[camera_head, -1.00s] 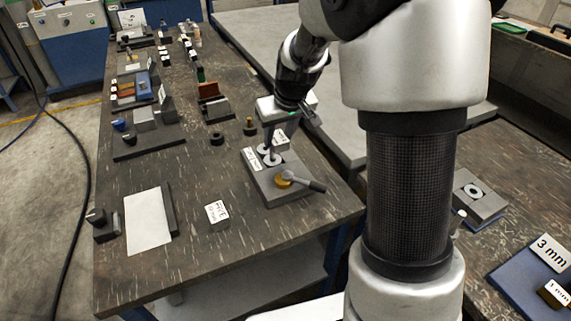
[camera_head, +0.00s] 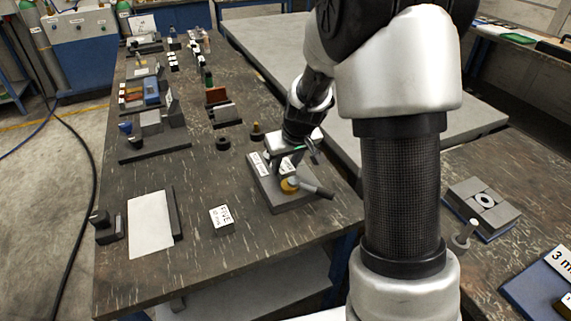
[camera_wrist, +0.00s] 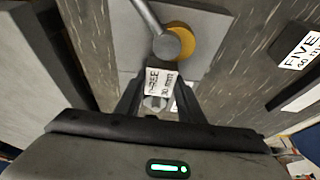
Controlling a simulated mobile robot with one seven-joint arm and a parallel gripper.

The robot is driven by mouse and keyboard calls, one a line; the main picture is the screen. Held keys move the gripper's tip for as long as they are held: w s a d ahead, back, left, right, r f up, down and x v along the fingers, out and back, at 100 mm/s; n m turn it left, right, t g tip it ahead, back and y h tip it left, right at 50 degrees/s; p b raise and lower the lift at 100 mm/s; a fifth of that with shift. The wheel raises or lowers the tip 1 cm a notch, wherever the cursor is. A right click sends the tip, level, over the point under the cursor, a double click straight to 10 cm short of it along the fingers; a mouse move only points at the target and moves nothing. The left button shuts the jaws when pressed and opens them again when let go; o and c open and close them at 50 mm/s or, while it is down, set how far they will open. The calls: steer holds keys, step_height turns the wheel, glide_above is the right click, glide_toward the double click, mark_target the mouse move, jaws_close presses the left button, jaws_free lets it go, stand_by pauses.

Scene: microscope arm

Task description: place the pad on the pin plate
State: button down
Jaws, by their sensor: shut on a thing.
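My gripper (camera_wrist: 160,88) is shut on a small block with a white label (camera_wrist: 160,82), part of its wording reading 30 mm; I take it to be the pad. A pale, roughly hexagonal shape shows below that label between the fingers. In the head view my gripper (camera_head: 279,160) is low over the far end of a grey plate (camera_head: 294,203), which I take to be the pin plate. The plate carries a brass disc (camera_wrist: 181,42) and a lever (camera_wrist: 148,15). The fingers hide the pad's underside; I cannot tell whether it touches the plate.
A block labelled FIVE (camera_head: 220,218) stands left of the plate, near a white sheet (camera_head: 150,224). A dark ring (camera_head: 223,143) and a brass-topped piece (camera_head: 256,132) lie behind. A ringed fixture (camera_head: 483,207) is on the right bench.

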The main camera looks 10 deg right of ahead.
steer(key=c, duration=1.2)
jaws_free()
